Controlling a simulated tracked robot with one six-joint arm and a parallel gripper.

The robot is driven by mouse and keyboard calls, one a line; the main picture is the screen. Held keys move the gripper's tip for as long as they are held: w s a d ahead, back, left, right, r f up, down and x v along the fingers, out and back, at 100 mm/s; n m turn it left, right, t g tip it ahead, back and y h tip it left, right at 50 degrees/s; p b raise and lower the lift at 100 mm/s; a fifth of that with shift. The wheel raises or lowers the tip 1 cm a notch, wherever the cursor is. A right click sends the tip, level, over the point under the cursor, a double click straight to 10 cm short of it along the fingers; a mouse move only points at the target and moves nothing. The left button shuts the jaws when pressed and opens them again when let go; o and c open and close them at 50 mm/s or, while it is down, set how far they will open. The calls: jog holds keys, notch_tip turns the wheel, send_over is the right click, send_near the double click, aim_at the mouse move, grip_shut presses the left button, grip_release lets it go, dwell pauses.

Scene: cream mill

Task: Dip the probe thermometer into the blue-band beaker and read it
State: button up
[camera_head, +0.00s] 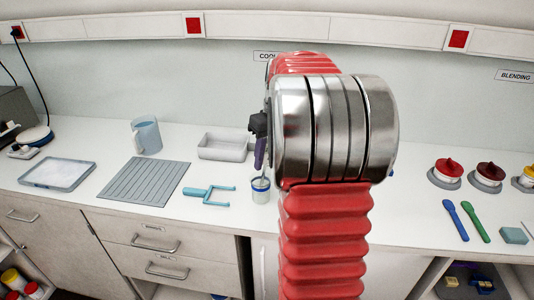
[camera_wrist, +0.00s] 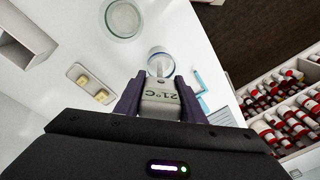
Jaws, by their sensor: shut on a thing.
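My gripper (camera_wrist: 160,92) is shut on the probe thermometer (camera_wrist: 161,98), whose display reads 21°C in the wrist view. In the head view my gripper (camera_head: 260,150) points down above the blue-band beaker (camera_head: 261,191), largely hidden by my wrist. The beaker also shows in the wrist view (camera_wrist: 160,52), just beyond the fingertips. A thin stem runs down from the gripper to the beaker's mouth and appears to be inside the rim. How deep its tip is, and whether it touches liquid, I cannot tell.
A teal forked holder (camera_head: 210,195) lies just left of the beaker. A grey tray (camera_head: 224,148), a ribbed mat (camera_head: 145,182) and a jug (camera_head: 146,136) stand further left. My arm hides the counter's middle.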

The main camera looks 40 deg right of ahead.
jog(key=shift+f, duration=1.3)
jog(key=shift+s, duration=0.1)
dwell(1.5)
jog(key=shift+r, duration=5.6)
jog(key=m+h, duration=0.1)
jog(key=m, duration=0.4)
jog(key=shift+m, duration=0.4)
